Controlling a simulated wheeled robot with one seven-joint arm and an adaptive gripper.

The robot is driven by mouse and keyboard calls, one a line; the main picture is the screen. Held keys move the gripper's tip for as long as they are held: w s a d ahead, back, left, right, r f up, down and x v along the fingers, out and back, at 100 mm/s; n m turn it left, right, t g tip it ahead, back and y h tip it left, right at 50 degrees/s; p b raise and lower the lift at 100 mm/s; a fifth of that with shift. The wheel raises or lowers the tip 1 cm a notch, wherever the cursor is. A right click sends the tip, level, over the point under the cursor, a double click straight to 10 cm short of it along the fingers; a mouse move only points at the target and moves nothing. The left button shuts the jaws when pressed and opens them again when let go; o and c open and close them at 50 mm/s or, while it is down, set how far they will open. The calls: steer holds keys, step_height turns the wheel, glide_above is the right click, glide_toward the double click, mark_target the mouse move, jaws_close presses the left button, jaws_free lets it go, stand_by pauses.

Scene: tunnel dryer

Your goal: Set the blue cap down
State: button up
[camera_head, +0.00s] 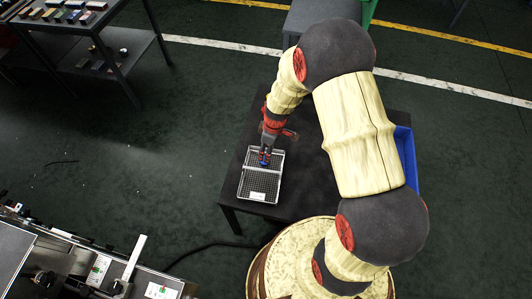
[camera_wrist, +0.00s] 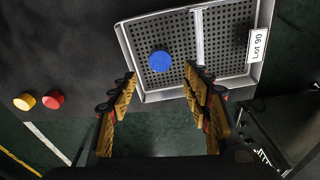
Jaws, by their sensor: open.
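The blue cap (camera_wrist: 160,61) lies in a grey perforated tray (camera_wrist: 139,91), in the left compartment as seen in the wrist view. A white divider splits the tray, and a label reading "LOT 90" sits on its rim. My gripper (camera_wrist: 161,80) is open, with its two yellow-padded fingers apart and nothing between them. In the wrist view the cap shows beyond the fingertips, apart from both fingers. In the head view my gripper (camera_head: 264,158) is over the tray (camera_head: 260,196), and a small bit of blue shows just below it.
The tray stands on a dark table (camera_head: 237,213). A yellow button (camera_wrist: 25,101) and a red button (camera_wrist: 54,99) show left of the tray in the wrist view. A blue bin (camera_head: 406,158) is at the table's right side, partly behind my arm.

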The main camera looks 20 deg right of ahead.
steer(key=s+a+r+m+t, duration=0.1)
steer(key=s+r+m, duration=0.1)
steer(key=r, duration=1.1)
steer(key=s+r+m+t, duration=0.1)
steer(key=s+r+m, duration=0.1)
steer(key=r, duration=1.2)
steer(key=s+r+m+t+h, duration=0.1)
steer(key=s+r+m, duration=0.5)
steer(key=s+r, duration=0.8)
steer(key=s+t+p, duration=0.1)
steer(key=s, duration=0.2)
steer(key=shift+t, duration=0.4)
